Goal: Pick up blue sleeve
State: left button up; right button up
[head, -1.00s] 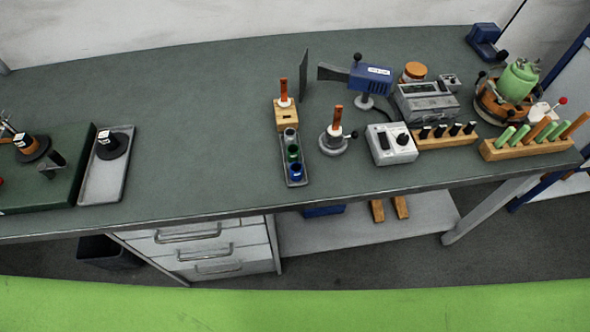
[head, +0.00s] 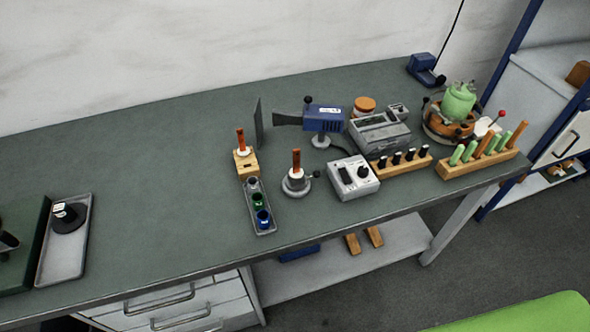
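The blue sleeve (head: 263,217) is a small blue ring-like piece in the head view. It sits at the near end of a narrow grey tray (head: 272,231) on the workbench. A green sleeve (head: 257,201) is right behind it in the same tray, and a grey one (head: 252,184) is at the far end. Neither of my grippers shows in the head view, so I cannot see their state.
A wooden block with a copper-coloured rod (head: 241,143) stands behind the tray. A round stand with a similar rod (head: 296,164) and a grey meter box (head: 353,177) are to its right. Bench left of the tray is clear up to a light tray (head: 80,247).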

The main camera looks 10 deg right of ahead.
aim_at(263, 216)
jog(key=k+l+u, duration=0.2)
jog(key=u, duration=0.2)
jog(key=k+l+u, duration=0.25)
jog(key=u, duration=0.15)
jog(key=l, duration=0.15)
